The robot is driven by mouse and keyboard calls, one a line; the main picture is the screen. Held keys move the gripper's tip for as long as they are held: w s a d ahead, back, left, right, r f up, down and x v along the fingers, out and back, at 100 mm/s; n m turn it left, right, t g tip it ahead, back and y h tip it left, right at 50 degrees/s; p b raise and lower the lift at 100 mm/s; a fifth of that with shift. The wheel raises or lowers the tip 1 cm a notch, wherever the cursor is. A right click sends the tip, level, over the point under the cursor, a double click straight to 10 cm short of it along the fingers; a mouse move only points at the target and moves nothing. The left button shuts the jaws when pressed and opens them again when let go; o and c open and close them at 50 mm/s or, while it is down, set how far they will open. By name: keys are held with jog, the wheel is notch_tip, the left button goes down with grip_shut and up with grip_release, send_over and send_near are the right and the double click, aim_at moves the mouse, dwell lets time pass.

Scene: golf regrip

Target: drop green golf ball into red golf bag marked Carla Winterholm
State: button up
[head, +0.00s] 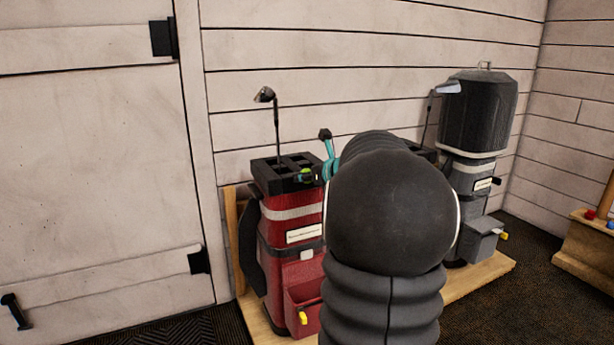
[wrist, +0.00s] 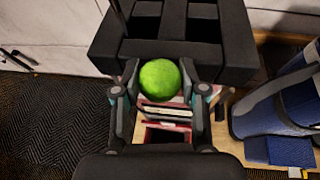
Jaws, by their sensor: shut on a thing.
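The green golf ball (wrist: 165,78) is between the fingertips of my gripper (wrist: 166,88), which is shut on it. In the head view the ball (head: 304,174) shows small at the top of the red golf bag (head: 296,240), beside my gripper (head: 318,172). The bag stands upright with a black divided top and a white name label too small to read. In the wrist view the bag's black top (wrist: 228,65) with its open compartments lies just beyond and below the ball. My arm hides the bag's right side in the head view.
A golf club (head: 275,125) stands up out of the red bag. A grey bag with a dark hood (head: 480,112) stands at the right on the same wooden platform (head: 490,271). A blue bag (wrist: 280,105) stands right of the red one in the wrist view.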

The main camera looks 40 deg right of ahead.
jog(key=o, duration=1.2)
jog(key=v, duration=1.2)
jog(key=shift+r, duration=0.1)
jog(key=shift+r, duration=0.1)
